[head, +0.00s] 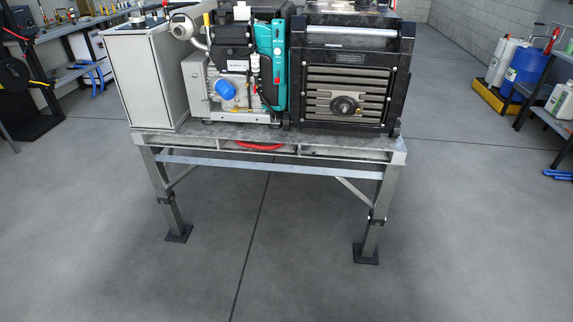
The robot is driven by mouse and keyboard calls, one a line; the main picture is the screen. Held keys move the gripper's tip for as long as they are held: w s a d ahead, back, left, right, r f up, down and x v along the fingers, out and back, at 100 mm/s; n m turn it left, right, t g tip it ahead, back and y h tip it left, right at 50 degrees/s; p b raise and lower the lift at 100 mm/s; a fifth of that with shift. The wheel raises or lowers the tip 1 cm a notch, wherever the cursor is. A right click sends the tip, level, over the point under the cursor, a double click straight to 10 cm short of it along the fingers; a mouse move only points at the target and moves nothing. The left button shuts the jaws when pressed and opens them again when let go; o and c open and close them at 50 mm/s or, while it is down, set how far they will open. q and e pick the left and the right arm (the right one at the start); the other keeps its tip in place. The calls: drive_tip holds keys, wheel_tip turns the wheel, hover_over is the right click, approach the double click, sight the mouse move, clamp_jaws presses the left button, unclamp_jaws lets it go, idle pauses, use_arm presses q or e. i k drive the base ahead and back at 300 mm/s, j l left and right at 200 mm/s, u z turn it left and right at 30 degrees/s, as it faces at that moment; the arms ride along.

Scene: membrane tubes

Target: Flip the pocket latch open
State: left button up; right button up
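A metal stand (270,143) carries a machine in front of me. At its right is a black housing (398,100) with a slatted front panel (348,81) and a dark round knob (345,106) low in the middle of that panel. I cannot make out for sure which part is the pocket latch, or whether it is open or shut. A small dark upright piece (397,128) stands at the stand's right corner. Neither of my grippers is in view.
An engine unit with a blue cap (226,89) and a teal cover (271,60) stands left of the housing, beside a grey cabinet (147,80). A red curved item (259,146) lies under the stand's top. Bottles on a yellow tray (497,99) stand right. The floor before the stand is clear.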

sight(313, 153)
drive_tip(key=i+j+z, duration=0.2)
drive_tip(key=i, duration=0.3)
drive_tip(key=i+z, duration=0.15)
drive_tip(key=i, duration=0.35)
